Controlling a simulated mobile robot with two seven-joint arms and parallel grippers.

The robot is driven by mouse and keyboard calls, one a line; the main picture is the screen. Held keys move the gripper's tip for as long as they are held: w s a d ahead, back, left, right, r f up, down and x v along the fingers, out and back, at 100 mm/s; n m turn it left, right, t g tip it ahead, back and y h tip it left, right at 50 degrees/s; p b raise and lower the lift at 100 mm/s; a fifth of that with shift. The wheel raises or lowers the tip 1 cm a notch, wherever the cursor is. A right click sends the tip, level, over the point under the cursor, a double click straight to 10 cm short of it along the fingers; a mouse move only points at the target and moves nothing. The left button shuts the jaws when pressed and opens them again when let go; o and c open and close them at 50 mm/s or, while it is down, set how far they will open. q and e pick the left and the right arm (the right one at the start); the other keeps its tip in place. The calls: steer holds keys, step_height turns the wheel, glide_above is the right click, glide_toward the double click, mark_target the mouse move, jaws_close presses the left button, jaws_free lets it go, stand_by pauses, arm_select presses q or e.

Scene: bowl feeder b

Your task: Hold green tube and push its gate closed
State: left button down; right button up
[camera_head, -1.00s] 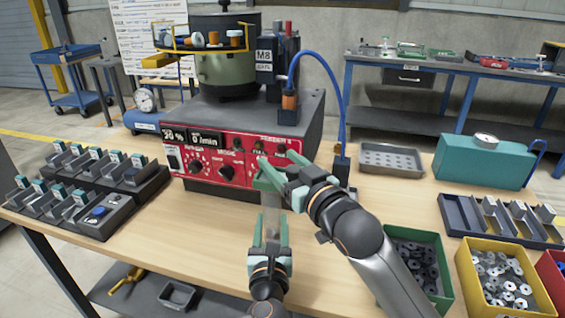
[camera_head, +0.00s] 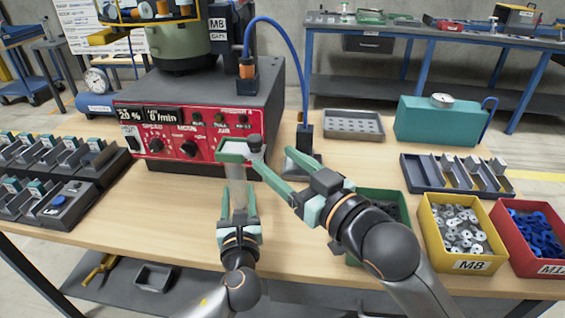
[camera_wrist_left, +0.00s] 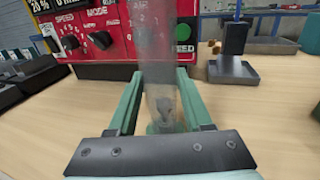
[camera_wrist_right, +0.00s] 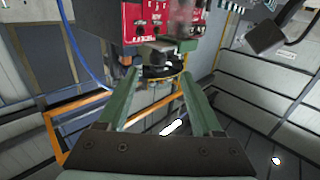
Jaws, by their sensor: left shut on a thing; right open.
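The clear tube (camera_head: 236,183) stands roughly upright in front of the red feeder panel, with a green frame-like top (camera_head: 232,150). A dark knob (camera_head: 255,143) shows at the right end of that top; I cannot tell how far the gate is shut. My left gripper (camera_head: 238,200) is shut on the tube from below. In the left wrist view the see-through tube (camera_wrist_left: 160,95) is between the fingers, with small grey content low inside. My right gripper (camera_head: 274,162) is open, its fingers just right of the green top. In the right wrist view (camera_wrist_right: 158,90) nothing is clearly gripped.
The feeder's red panel (camera_head: 185,132) stands behind the tube. A dark post on a base (camera_head: 304,150) is close behind my right gripper. A green bin (camera_head: 385,200), yellow bin (camera_head: 432,235) and red bin (camera_head: 500,240) stand at right. Dark racks (camera_head: 75,180) are at left.

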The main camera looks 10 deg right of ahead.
stand_by(0.3)
arm_select(q)
steer(key=shift+c, duration=1.2)
jaws_free()
steer(key=shift+s, duration=0.1)
